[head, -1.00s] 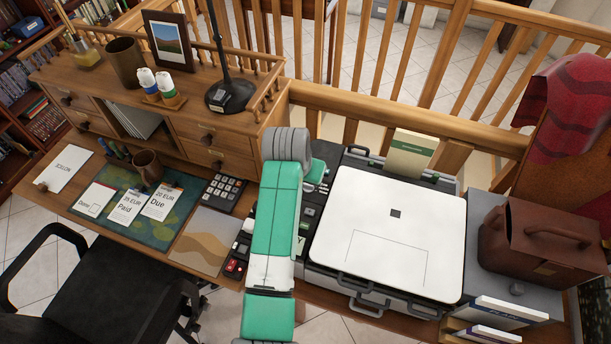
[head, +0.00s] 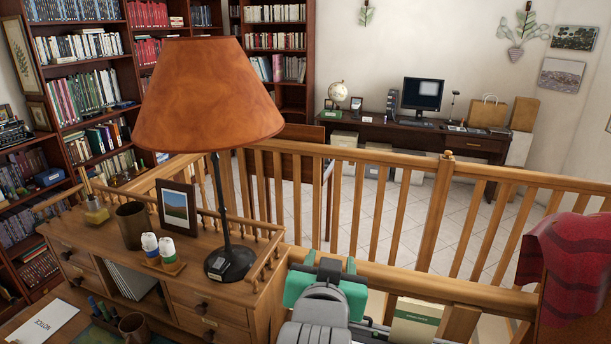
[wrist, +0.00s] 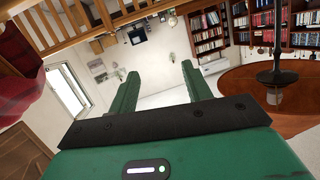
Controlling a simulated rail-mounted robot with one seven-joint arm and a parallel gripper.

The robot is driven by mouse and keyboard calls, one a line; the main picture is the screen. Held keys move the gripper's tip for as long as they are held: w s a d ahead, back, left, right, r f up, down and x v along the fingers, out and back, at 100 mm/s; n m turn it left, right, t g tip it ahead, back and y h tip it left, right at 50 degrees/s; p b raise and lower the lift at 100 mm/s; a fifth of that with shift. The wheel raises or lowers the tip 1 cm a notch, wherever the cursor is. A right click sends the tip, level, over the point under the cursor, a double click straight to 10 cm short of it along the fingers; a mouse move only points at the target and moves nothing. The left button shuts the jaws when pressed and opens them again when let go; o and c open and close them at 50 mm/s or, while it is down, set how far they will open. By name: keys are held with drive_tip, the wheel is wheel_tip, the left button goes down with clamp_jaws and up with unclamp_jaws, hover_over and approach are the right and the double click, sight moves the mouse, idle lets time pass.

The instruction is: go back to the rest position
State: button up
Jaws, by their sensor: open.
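My gripper (head: 330,267) shows at the bottom middle of the head view, in front of the wooden railing (head: 400,285) and right of the desk lamp. Its green and black end points away from the head camera, and a grey joint of my arm hides part of it. In the wrist view my gripper (wrist: 160,72) has its two green fingers spread apart with nothing between them. The wrist view looks out over the room, which appears tilted.
The lamp (head: 212,95) with its orange shade stands on the desk hutch (head: 215,310), close left of my arm. A red cloth (head: 570,265) hangs at the right. A cream box (head: 415,322) stands near the railing. Beyond the railing are open floor and a dark desk (head: 400,132).

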drive_tip(key=s+a+r+n+t+y, duration=0.15)
drive_tip(key=s+r+t, duration=0.35)
drive_tip(key=s+r, duration=0.65)
drive_tip(key=s+a+r+n+t+y, duration=0.1)
drive_tip(key=s+a+r+n+t, duration=0.3)
drive_tip(key=s+r, duration=0.8)
wheel_tip(320, 180, up, 24)
drive_tip(key=d+m+t+p, duration=0.1)
drive_tip(key=m+p, duration=0.1)
drive_tip(key=p, duration=2.3)
drive_tip(key=shift+w, duration=0.3)
drive_tip(key=shift+d+m, duration=0.1)
drive_tip(key=shift+m, duration=0.15)
drive_tip(key=shift+r, duration=0.1)
